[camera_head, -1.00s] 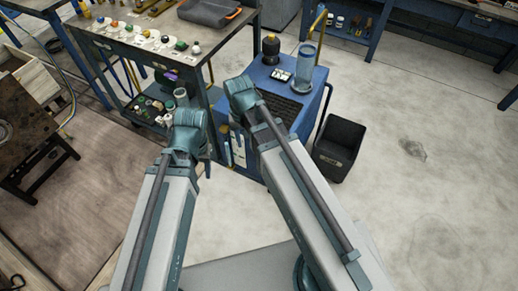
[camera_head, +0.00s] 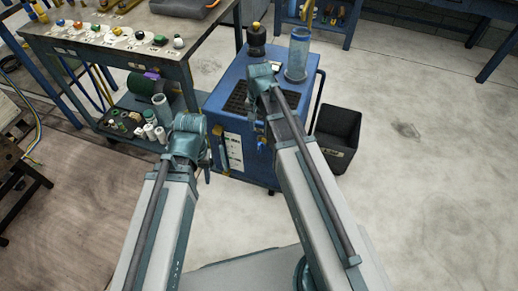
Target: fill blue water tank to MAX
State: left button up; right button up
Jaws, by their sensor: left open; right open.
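A blue cabinet on wheels (camera_head: 228,115) stands ahead of me, with a dark grille on top. A clear bluish cylinder (camera_head: 298,55) stands upright on its back right corner. I cannot tell whether this cylinder or the cabinet is the water tank, and no level or MAX mark is readable. My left gripper (camera_head: 206,172) hangs below its wrist, left of the cabinet front, open, and mostly hidden. My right gripper (camera_head: 259,132) hangs in front of the cabinet's front face, open, and largely hidden by its own arm. I see nothing held in either.
A dark bottle with a yellow top (camera_head: 256,40) stands beside the cylinder. A black bin (camera_head: 337,140) is on the floor right of the cabinet. A workbench (camera_head: 140,55) with small coloured items and a lower shelf of jars is at left. The floor at right is clear.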

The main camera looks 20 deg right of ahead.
aim_at(259, 144)
notch_tip(259, 144, down, 13)
jog(key=b, duration=1.2)
jog(key=shift+r, duration=0.1)
jog(key=shift+c, duration=0.3)
grip_shut()
